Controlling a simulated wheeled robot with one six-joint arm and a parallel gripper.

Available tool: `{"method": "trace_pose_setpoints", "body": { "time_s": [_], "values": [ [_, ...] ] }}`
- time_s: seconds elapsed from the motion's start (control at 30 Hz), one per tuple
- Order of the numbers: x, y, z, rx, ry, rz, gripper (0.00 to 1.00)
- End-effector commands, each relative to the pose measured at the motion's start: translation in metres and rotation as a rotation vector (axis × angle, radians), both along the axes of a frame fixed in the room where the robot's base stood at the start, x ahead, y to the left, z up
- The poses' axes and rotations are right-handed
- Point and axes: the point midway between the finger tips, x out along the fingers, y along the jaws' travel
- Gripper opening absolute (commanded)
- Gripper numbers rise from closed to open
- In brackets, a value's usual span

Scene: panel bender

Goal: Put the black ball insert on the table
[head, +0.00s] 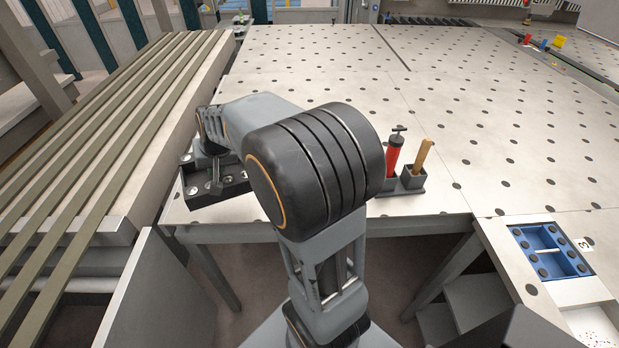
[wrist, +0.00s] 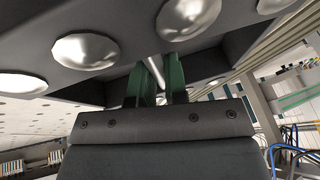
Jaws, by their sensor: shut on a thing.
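The black ball insert (head: 236,187) is a dark block with silver balls along its top. In the head view it is at the table's front left corner, partly behind my arm. In the wrist view the insert (wrist: 130,20) fills the upper part, with several silver domes towards the camera. My gripper (wrist: 160,84) has green fingers that reach up into the insert and are shut on it. Whether the insert rests on the table (head: 310,60) or hangs just above it, I cannot tell.
A black holder (head: 411,181) with a red tool (head: 394,155) and a wooden-handled tool (head: 423,157) stands right of my arm. A blue tray (head: 551,238) sits at the lower right. Slatted rails (head: 90,150) run along the left. The table's middle and back are clear.

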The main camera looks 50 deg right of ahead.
Motion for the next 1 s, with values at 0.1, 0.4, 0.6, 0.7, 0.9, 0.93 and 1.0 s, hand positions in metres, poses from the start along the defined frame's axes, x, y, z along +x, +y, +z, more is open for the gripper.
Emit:
{"method": "trace_pose_setpoints", "body": {
  "time_s": [0.1, 0.4, 0.6, 0.7, 0.9, 0.93, 1.0],
  "values": [
    [-0.023, -0.041, -0.015, -0.002, -0.012, -0.102, 0.00],
    [-0.093, -0.097, -0.011, -0.007, -0.006, -0.298, 0.00],
    [-0.123, -0.110, -0.008, -0.010, 0.001, -0.374, 0.00],
    [-0.126, -0.114, -0.008, -0.011, 0.005, -0.390, 0.00],
    [-0.095, -0.129, -0.022, -0.008, 0.012, -0.396, 0.00],
    [-0.088, -0.132, -0.026, -0.009, 0.011, -0.396, 0.00],
    [-0.072, -0.139, -0.033, -0.009, 0.010, -0.397, 0.00]
  ]
}}
